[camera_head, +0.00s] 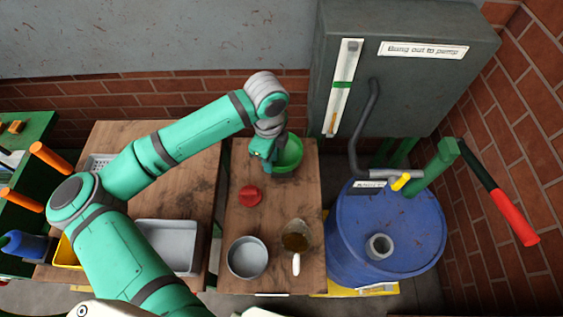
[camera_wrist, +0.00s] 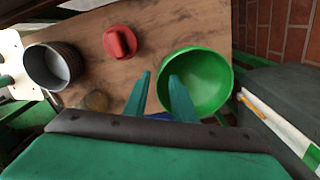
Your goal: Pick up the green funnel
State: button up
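The green funnel (camera_head: 289,155) sits at the far end of the small wooden table, its wide mouth facing up. It is large at the right of centre in the wrist view (camera_wrist: 208,72). My gripper (camera_head: 268,158) is over the funnel's left side. In the wrist view my gripper (camera_wrist: 160,78) shows two green fingers apart, with a gap between them. The right finger overlaps the funnel's mouth and the left finger is outside its left edge, so the near-left rim lies between them in the picture. I cannot tell whether either finger touches it. The funnel's lower part is hidden.
A red cap-like piece (camera_head: 250,196), a grey bowl (camera_head: 247,258) and a jug with brown contents (camera_head: 297,238) stand on the wooden table (camera_head: 272,217). A grey cabinet (camera_head: 400,95) is behind right, a blue drum (camera_head: 385,225) to the right. A grey tray (camera_head: 170,245) is left.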

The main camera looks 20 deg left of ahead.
jog(key=shift+f, duration=0.65)
grip_shut()
dwell(0.9)
